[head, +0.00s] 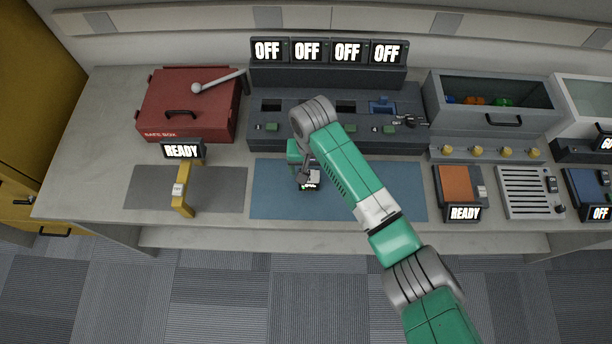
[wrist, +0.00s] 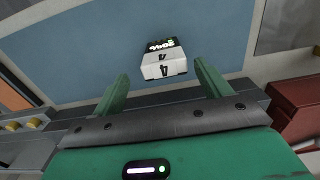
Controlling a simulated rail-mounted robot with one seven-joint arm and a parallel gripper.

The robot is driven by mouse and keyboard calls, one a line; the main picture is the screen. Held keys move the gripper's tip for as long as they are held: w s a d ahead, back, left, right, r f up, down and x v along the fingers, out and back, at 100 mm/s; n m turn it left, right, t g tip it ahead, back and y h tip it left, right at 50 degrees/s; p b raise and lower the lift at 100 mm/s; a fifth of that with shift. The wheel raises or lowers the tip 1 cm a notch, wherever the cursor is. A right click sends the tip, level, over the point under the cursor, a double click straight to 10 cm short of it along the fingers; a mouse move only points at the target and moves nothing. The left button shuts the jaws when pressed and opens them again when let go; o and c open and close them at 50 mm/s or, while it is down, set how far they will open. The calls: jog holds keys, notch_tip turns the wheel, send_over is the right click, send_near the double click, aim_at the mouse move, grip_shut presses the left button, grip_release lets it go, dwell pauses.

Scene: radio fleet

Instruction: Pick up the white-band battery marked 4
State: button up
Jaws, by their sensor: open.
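The white-band battery marked 4 (wrist: 163,62) is a small block with a black part and a white part. In the wrist view it lies on the blue mat (wrist: 95,35), ahead of and between the two green fingers of my gripper (wrist: 161,78). My gripper is open, with a finger to each side and nothing held. In the head view the battery (head: 311,181) is on the blue mat (head: 385,195), under my gripper (head: 304,184), partly hidden by it. I cannot tell the exact height of the fingers above the mat.
A dark charger bank (head: 282,142) with OFF displays stands behind the mat. A red safe box (head: 188,105) is at the back left. A yellow stand (head: 183,190) marked READY is on the grey mat at left. An orange-topped device (head: 457,183) is at right.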

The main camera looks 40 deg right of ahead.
aim_at(309, 172)
jog(key=f, duration=0.2)
jog(key=f+b, duration=0.1)
jog(key=f, duration=0.2)
jog(key=shift+w+a, duration=0.15)
jog(key=shift+a, duration=0.05)
jog(key=shift+r, duration=0.1)
jog(key=c, duration=1.1)
jog(key=shift+r, duration=0.45)
jog(key=r, duration=0.1)
jog(key=r+p, duration=0.1)
jog(key=r, duration=0.1)
jog(key=shift+s+a, duration=0.25)
jog(key=s+a, duration=0.3)
jog(key=s, duration=0.1)
jog(key=s+a+p, duration=0.1)
jog(key=s+a, duration=0.1)
jog(key=s, duration=0.2)
jog(key=s+a+r+p, duration=0.1)
jog(key=s+a, duration=0.2)
jog(key=s, duration=0.1)
jog(key=shift+s+a, duration=0.3)
